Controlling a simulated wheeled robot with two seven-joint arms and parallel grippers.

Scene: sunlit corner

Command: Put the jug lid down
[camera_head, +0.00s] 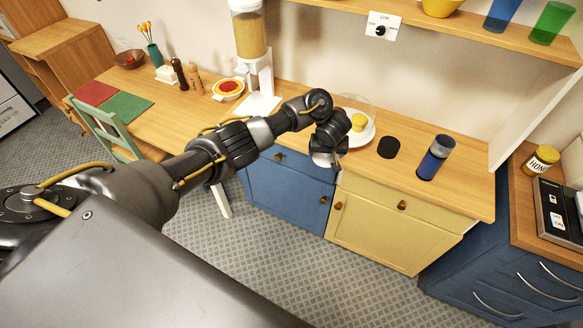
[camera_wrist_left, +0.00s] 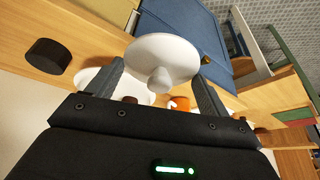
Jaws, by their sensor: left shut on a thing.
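The jug lid (camera_wrist_left: 165,52) is a white round disc with a knob. In the wrist view it sits between the fingers of my left gripper (camera_wrist_left: 160,85), which is shut on it. In the head view my left gripper (camera_head: 326,152) is above the front edge of the counter, with a pale bit of the lid (camera_head: 321,160) showing under it. Most of the lid is hidden there by the gripper. My right gripper is in neither view.
A black disc (camera_head: 388,147) and blue jar (camera_head: 434,158) stand to the right. Counter (camera_head: 465,190) is bare at the right front. A dispenser (camera_head: 250,45) stands left.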

